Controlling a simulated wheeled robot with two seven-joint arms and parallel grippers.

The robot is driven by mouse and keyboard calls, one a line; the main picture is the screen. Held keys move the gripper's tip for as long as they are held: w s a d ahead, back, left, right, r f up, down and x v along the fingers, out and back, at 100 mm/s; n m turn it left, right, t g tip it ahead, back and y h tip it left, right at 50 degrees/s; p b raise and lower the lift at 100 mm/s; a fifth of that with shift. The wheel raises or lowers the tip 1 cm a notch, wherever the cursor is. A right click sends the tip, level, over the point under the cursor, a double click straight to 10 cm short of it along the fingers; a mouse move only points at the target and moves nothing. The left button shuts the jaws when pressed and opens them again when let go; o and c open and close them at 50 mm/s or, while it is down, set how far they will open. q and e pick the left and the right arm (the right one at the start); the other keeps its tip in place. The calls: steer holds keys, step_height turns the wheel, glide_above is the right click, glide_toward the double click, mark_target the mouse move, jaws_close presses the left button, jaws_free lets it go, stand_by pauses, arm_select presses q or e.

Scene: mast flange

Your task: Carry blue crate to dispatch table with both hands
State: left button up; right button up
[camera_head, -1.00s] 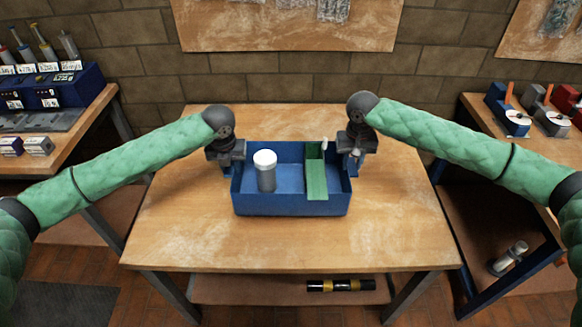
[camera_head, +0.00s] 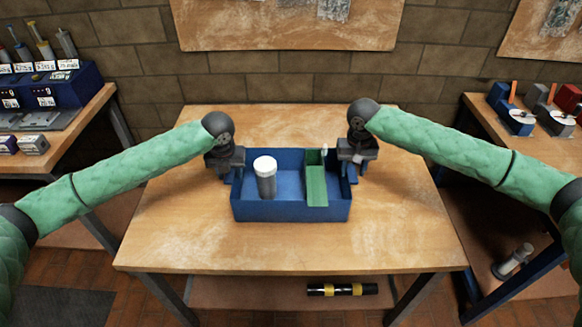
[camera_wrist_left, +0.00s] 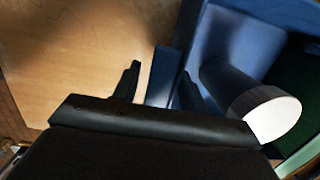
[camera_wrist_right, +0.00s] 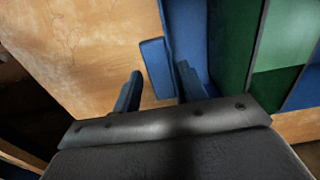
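The blue crate (camera_head: 290,210) stands upright on the wooden table (camera_head: 290,247) in front of me. It holds a grey container with a white lid (camera_head: 266,178) and a green divider (camera_head: 316,187). My left gripper (camera_head: 228,172) is at the crate's left end; its fingers are apart on either side of a blue tab (camera_wrist_left: 162,78), with a gap showing. My right gripper (camera_head: 354,172) is at the right end, fingers apart around another blue tab (camera_wrist_right: 155,68). The fingertips are partly hidden in the head view. No table is visibly marked as dispatch.
A side table at the left carries a blue labelled rack (camera_head: 55,90) and small boxes. A right side table carries several devices (camera_head: 520,118), with a grey cylinder (camera_head: 514,260) below. A black and yellow tube (camera_head: 342,289) lies on the middle table's lower shelf. The tabletop before the crate is clear.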

arm_select(q)
steer(key=shift+o, duration=0.4)
steer(key=shift+d+r, duration=0.1)
steer(key=shift+r, duration=0.05)
arm_select(e)
steer(key=shift+o, duration=0.5)
steer(key=shift+a, duration=0.1)
steer(key=shift+r, duration=0.15)
arm_select(q)
step_height(320, 180, up, 12)
steer(key=s, duration=0.1)
steer(key=shift+s, duration=0.4)
arm_select(e)
step_height(320, 180, up, 12)
arm_select(q)
steer(key=shift+f, duration=0.25)
arm_select(e)
steer(key=shift+f, duration=0.2)
